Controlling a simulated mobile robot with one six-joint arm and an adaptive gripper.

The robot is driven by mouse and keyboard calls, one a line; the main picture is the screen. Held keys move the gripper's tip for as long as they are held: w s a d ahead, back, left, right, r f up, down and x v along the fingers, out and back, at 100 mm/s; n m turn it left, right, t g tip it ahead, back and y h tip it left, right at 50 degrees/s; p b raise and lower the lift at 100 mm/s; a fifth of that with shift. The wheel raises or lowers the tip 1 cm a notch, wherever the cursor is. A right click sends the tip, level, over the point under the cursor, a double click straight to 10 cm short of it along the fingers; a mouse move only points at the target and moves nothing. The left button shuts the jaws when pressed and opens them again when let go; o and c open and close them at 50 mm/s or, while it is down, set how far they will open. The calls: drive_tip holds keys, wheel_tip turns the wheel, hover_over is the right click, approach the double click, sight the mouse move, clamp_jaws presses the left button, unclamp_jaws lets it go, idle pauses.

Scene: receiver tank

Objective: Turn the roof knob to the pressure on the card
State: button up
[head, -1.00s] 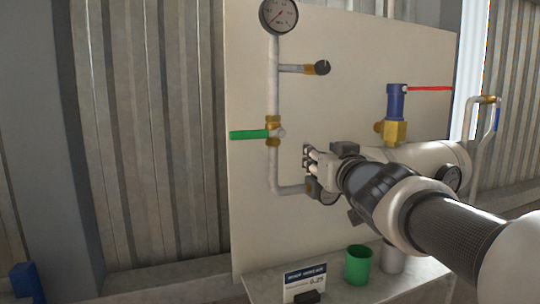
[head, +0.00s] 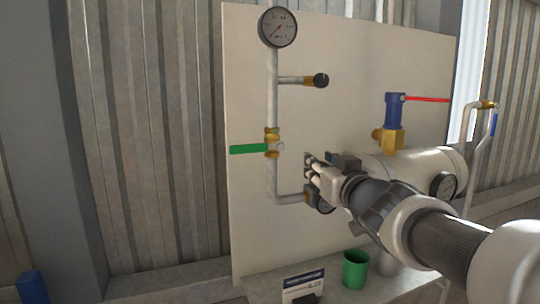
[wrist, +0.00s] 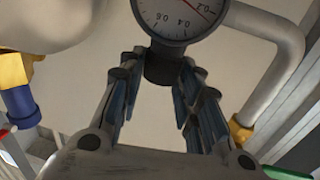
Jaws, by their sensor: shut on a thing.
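In the wrist view, a dark round knob (wrist: 164,68) sits just below a white pressure gauge (wrist: 180,14). The gauge shows 0.2, 0.4 and 0.6 marks and a red needle near the 0.2 side; its top is cut off. My gripper (wrist: 160,82) is shut on the knob, one finger on each side. In the head view my gripper (head: 318,176) is at the lower middle of the panel, hiding the knob and most of a small gauge (head: 325,204). The card (head: 303,282) stands on the ledge below, its print too small to read surely.
A green-handled valve (head: 250,149), a large gauge (head: 278,27) and a capped side pipe (head: 300,81) are on the panel. A blue valve with a red lever (head: 425,99) stands on the white tank (head: 400,162). A green cup (head: 355,269) is on the ledge.

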drive_tip(key=o, duration=1)
drive_tip(key=shift+o, duration=0.2)
drive_tip(key=s+d, duration=0.2)
drive_tip(key=s, duration=1)
drive_tip(key=shift+w, duration=0.1)
